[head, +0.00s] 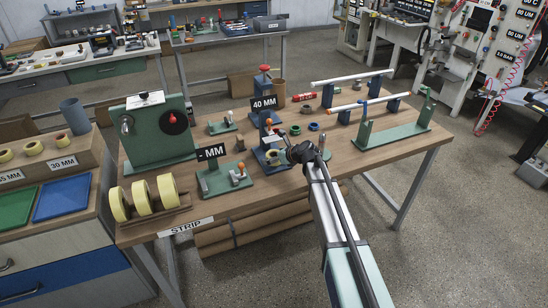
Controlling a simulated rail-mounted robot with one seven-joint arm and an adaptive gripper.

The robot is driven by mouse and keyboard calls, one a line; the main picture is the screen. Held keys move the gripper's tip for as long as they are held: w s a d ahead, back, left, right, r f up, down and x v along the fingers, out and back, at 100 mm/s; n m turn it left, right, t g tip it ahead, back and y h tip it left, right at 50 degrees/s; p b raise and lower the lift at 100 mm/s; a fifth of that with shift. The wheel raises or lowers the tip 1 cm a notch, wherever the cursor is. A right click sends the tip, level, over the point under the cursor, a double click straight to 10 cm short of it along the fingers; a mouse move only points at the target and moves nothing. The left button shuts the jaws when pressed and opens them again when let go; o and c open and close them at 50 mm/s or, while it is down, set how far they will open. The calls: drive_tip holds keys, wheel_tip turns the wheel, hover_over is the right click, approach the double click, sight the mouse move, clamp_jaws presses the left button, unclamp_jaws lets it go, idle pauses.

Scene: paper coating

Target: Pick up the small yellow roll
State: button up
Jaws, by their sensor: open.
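My gripper (298,153) is open, over the front middle of the wooden workbench (215,205). It is beside a blue and green fixture (268,158), and its fingers are too small to make out well. Small pale yellow rolls sit in a wooden box on the left: one (33,147) in the middle, one (60,139) at its right, and one (6,155) at the left edge. My gripper is far to the right of them. Larger yellow rolls (143,198) stand in a holder at the bench's front left. I cannot tell whether a roll is hidden behind my gripper.
A green machine (160,132) stands at the bench's left. Small green fixtures with levers (225,180) stand left of my gripper. A green stand (395,135) and white rods (350,77) are at the right. Blue and green trays (62,198) lie on the left cabinet.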

drive_tip(key=c, duration=1.4)
drive_tip(key=shift+o, duration=0.2)
drive_tip(key=shift+r, duration=0.1)
